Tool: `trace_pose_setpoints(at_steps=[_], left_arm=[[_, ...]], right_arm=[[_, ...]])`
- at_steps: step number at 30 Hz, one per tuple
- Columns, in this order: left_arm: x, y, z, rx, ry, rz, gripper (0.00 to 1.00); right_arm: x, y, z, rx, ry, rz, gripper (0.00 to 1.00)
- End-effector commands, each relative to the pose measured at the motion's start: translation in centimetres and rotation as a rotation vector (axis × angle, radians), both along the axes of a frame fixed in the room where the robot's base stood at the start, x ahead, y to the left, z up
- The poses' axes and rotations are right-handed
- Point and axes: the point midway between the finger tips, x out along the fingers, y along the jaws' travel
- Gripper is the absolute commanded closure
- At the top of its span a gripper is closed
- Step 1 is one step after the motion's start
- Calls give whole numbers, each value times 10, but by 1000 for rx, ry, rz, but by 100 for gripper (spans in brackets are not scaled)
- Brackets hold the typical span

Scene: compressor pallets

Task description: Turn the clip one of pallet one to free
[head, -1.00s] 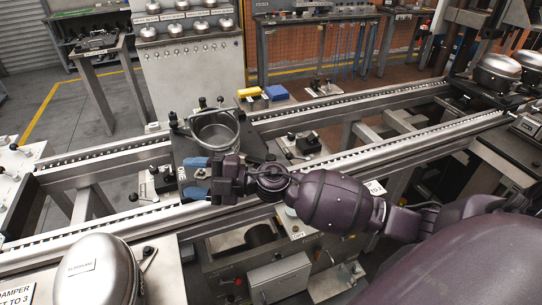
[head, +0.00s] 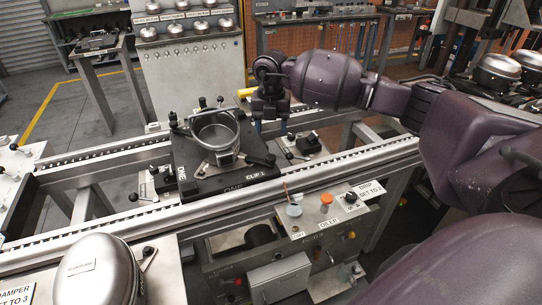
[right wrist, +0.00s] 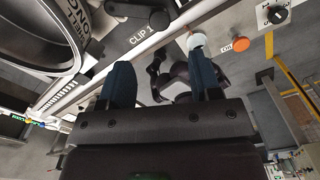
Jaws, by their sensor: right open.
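Pallet one (head: 190,187) is a dark plate on the rail line in the head view, marked ONE and CLIP 1. A round open metal shell (head: 215,135) sits on it. Clip one (head: 258,159) is a lever with a black grip at the plate's right side, by the CLIP 1 label. Its black knob (right wrist: 160,19) shows at the top of the right wrist view. My right gripper (head: 271,129) is open, fingers down, above and behind clip one and apart from it. Its blue fingers (right wrist: 163,80) have no clip between them. My left gripper is out of view.
A small fixture block (head: 306,143) stands close right of my right gripper. A control box (head: 320,215) with an orange button and a dial is in front of the rail. A domed metal shell (head: 95,270) stands at the front left.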

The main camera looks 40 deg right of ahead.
Motion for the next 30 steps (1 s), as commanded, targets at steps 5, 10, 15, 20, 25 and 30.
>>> trace_pose_setpoints(at_steps=[5, 10, 15, 20, 25, 30], left_arm=[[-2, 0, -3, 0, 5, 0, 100], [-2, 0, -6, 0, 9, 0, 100], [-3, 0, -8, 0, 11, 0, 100], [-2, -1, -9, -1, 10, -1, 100], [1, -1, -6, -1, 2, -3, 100], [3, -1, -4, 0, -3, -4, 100]], right_arm=[[-1, 0, -22, -2, 8, 0, 42], [-1, 0, -52, 0, 8, 1, 42], [-1, 1, -80, 1, 7, 1, 42], [-1, 1, -97, 2, 6, 2, 42], [-1, 1, -105, 2, 4, 3, 42], [-1, 1, -107, 1, 3, 3, 42]])
